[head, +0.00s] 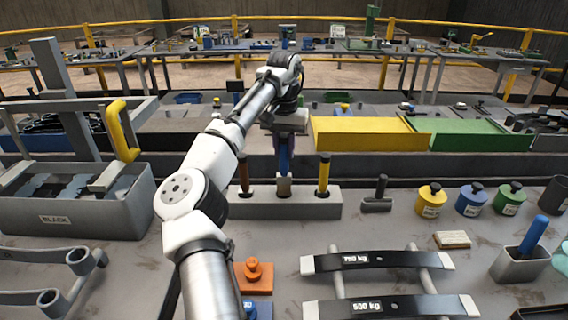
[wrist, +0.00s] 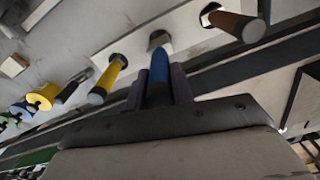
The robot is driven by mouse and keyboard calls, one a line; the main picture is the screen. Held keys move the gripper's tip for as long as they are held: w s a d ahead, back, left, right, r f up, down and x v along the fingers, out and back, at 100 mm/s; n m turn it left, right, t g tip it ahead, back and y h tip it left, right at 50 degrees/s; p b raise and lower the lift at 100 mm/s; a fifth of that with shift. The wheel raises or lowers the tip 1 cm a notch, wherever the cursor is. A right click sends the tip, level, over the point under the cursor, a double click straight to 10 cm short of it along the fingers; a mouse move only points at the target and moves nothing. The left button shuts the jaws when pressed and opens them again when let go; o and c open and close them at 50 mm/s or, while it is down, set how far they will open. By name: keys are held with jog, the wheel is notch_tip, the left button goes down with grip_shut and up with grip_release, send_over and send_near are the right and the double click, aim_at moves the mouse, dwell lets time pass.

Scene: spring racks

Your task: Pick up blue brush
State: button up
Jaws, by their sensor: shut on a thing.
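The blue brush (head: 285,158) stands upright at the middle hole of a grey block holder (head: 300,205). Its pale metal lower part (head: 284,186) shows at the hole; I cannot tell how deep it sits. My gripper (head: 285,140) is above the holder, pointing down, and shut on the blue handle. In the wrist view the blue handle (wrist: 159,72) lies between the two dark fingers of my gripper (wrist: 160,88). A brown-handled brush (head: 243,172) stands in the hole to the left, and a yellow-handled brush (head: 323,173) in the hole to the right.
A grey bin marked BLACK (head: 110,215) stands left. A yellow tray (head: 368,134) and a green tray (head: 465,134) lie behind. Yellow, blue and green weights (head: 471,202) stand right, near a cup (head: 520,262) with a blue handle. Leaf springs (head: 390,260) lie in front.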

notch_tip(320, 180, up, 14)
jog(key=p, duration=0.2)
jog(key=shift+r, duration=0.2)
jog(key=shift+d, duration=0.1)
dwell(0.4)
